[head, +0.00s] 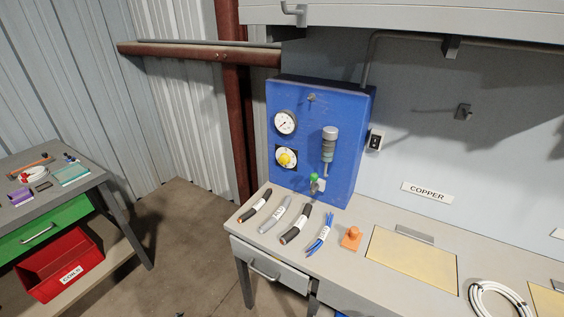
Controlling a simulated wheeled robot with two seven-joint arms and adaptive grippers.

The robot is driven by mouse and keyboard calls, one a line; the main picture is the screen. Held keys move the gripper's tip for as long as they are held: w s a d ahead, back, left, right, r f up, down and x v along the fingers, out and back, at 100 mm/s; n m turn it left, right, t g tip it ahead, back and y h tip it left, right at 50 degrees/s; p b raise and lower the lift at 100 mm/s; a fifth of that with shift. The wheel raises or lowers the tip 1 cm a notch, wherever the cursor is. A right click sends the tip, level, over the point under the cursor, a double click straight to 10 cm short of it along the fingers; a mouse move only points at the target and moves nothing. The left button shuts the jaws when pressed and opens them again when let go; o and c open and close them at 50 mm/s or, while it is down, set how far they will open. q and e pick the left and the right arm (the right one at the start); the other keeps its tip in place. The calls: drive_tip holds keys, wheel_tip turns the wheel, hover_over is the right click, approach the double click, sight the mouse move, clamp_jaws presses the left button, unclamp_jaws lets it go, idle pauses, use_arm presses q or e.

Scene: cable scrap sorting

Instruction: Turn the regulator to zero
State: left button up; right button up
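A blue panel box (343,150) stands upright at the back left end of the grey workbench. On its face are a round white gauge (285,122) and, below it, a yellow knob (286,158) on a white dial plate, which looks like the regulator. The dial markings and the gauge needle are too small to read. To the right a grey cylinder (329,142) hangs upright, with a small green part (317,184) below it. Neither of my grippers shows in the head view.
Several cable pieces (296,223) and an orange object (351,238) lie on the workbench (390,227) before the panel. A yellowish board (413,260) and a white coil (497,300) lie right. A side table (100,178) with a red bin (62,262) stands left; floor between is clear.

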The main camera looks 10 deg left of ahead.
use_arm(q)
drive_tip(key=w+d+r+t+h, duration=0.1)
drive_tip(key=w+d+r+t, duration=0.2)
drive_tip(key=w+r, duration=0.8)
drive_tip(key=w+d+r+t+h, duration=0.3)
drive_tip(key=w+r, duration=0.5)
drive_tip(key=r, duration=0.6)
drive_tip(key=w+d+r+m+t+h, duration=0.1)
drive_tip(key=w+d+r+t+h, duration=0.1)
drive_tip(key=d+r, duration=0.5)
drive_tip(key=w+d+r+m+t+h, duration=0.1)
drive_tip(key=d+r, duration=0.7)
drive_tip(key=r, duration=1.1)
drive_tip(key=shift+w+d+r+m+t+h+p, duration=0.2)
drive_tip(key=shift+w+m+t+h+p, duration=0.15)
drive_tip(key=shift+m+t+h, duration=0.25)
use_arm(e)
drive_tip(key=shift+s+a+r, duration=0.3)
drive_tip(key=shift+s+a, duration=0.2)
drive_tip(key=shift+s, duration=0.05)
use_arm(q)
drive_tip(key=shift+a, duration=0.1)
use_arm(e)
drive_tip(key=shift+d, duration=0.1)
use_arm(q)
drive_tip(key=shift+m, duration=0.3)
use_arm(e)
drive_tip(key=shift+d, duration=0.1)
